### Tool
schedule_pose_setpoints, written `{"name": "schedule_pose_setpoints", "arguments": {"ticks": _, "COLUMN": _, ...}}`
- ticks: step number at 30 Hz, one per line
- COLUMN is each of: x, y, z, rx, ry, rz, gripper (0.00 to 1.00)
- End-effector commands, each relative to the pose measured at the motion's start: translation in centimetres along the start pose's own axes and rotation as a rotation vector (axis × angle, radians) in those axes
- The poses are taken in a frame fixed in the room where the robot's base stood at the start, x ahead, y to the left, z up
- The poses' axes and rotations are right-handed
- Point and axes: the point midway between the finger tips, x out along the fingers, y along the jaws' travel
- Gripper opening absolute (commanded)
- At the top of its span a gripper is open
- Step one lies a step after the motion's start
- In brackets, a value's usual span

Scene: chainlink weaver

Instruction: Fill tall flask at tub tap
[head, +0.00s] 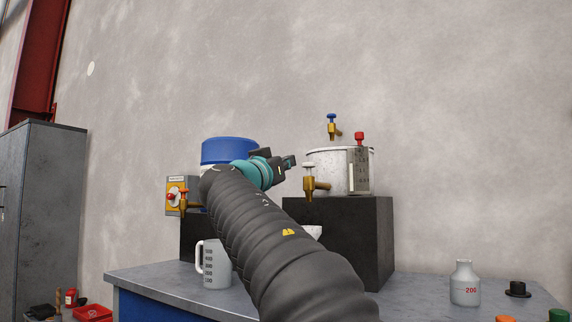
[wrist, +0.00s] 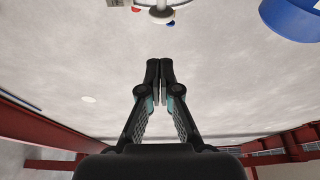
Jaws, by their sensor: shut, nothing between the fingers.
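My gripper (head: 289,162) is raised between the blue-topped container and the tub, shut and empty; its closed fingers also show in the wrist view (wrist: 160,66). A white tub (head: 329,158) stands on a dark block. A brass tap with a white handle (head: 310,186) is at its front left, just below and right of my gripper. A whitish flask marked 200 in red (head: 465,287) stands upright on the bench at the right, far from my gripper. Its neck is open; its contents cannot be told.
A graduated jug (head: 216,266) stands at the bench's left. A blue-topped container (head: 226,150) has an orange-handled tap (head: 183,199). A blue-handled wall tap (head: 332,128) is behind the tub. A black stopper (head: 517,288) lies right of the flask. My arm hides part of the bench and a white bowl (head: 313,232).

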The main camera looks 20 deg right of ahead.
Motion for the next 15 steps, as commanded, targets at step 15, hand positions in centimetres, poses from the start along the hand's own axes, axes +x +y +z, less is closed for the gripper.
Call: {"name": "schedule_pose_setpoints", "arguments": {"ticks": 15, "x": 0.5, "y": -0.5, "z": -2.3, "rx": 0.038, "ry": 0.079, "rz": 0.023, "gripper": 0.0}}
